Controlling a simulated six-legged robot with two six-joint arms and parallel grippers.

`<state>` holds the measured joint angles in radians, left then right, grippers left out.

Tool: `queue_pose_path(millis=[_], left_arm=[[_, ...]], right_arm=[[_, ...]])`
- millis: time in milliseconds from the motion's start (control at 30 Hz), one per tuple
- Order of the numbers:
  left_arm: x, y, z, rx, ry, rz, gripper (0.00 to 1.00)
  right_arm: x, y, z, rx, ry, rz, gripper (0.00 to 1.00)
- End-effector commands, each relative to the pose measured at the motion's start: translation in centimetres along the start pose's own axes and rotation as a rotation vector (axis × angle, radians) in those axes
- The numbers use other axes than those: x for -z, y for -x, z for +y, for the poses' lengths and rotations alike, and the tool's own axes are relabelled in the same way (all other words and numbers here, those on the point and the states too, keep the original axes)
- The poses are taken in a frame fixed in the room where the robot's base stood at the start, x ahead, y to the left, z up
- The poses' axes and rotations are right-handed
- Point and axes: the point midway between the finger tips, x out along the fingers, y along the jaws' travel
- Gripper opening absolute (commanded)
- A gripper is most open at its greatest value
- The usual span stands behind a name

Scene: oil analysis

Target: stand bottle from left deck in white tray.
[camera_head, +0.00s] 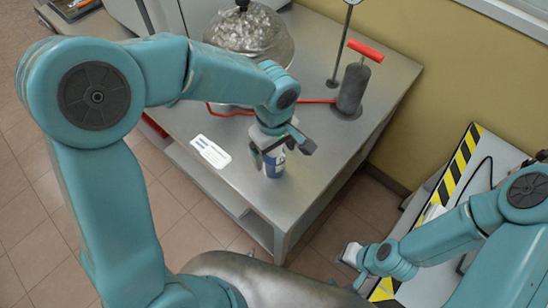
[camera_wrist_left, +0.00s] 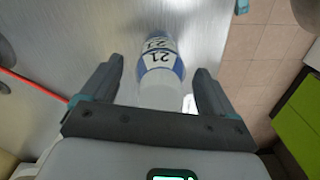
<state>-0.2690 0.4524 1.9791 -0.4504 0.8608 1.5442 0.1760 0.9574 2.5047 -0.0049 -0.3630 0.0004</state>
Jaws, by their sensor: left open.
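A bottle (camera_head: 274,166) with a blue and white label stands upright on the grey metal deck (camera_head: 235,185). In the left wrist view the bottle (camera_wrist_left: 160,66) shows its white cap and the number 21. My left gripper (camera_head: 283,147) is over the bottle from above. In the wrist view its two fingers (camera_wrist_left: 155,85) are apart, one on each side of the bottle, with gaps visible. My right gripper (camera_head: 352,253) is low at the right, away from the deck; its fingers are too small to read. I cannot clearly make out a white tray.
A flat white card (camera_head: 210,152) lies on the deck left of the bottle. A glass vessel (camera_head: 250,35), a red-handled grey cylinder (camera_head: 354,85), a red hose (camera_head: 232,112) and a thin stand (camera_head: 343,45) are behind. A yellow-black striped edge (camera_head: 458,165) is at right.

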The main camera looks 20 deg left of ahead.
Motion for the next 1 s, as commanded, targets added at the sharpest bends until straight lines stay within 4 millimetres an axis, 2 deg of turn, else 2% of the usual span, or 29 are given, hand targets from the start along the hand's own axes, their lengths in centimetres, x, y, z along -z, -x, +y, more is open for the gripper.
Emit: queue_pose_path(millis=[233, 267, 433, 500, 800, 1000], left_arm=[[0.0, -0.3, 0.0, -0.002, 0.0, 0.001, 0.88], [0.0, -0.3, 0.0, -0.002, 0.0, 0.001, 0.82], [0.0, -0.3, 0.0, -0.002, 0.0, 0.001, 0.26], [0.0, -0.2, 0.1, -0.002, 0.0, 0.001, 0.16], [0.0, 0.2, 0.1, -0.003, 0.0, 0.002, 0.15], [0.0, 2.7, 0.1, -0.007, 0.0, 0.003, 0.15]], right_arm=[[0.0, 0.0, 0.0, 0.0, 0.0, 0.0, 0.0], [0.0, 0.0, 0.0, 0.0, 0.0, 0.0, 0.0], [0.0, 0.0, 0.0, 0.0, 0.0, 0.0, 0.0], [0.0, 0.0, 0.0, 0.0, 0.0, 0.0, 0.0], [0.0, 0.0, 0.0, 0.0, 0.0, 0.0, 0.0], [0.0, 0.1, 0.0, 0.0, 0.0, 0.0, 0.0]])
